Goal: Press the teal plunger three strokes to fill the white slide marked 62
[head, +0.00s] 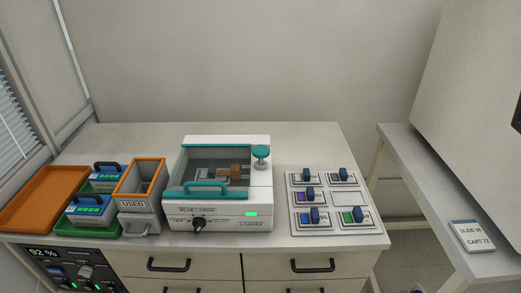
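The teal plunger (261,152) stands upright, its round cap above the right rear of the white loader (216,215). The loader has a clear lid with a teal handle (205,186), and a grey-brown mechanism (235,172) shows beneath it. A black knob (198,222) and a lit green indicator (251,213) are on its front. Right of it, a pale rack (333,230) holds several slides with dark blue grips, including a purple one (301,197), a blue one (304,218) and a green one (347,216). I cannot make out a slide marked 62. Neither gripper is in view.
Left of the loader are an orange tray (38,192), a green tray (74,230) with blue-handled cartridges (88,207), and an orange-rimmed grey bin (139,204) marked USED. A side table (427,180) at right bears a card (471,237) reading roughly SLIDE 56, CART 72. The counter behind is clear.

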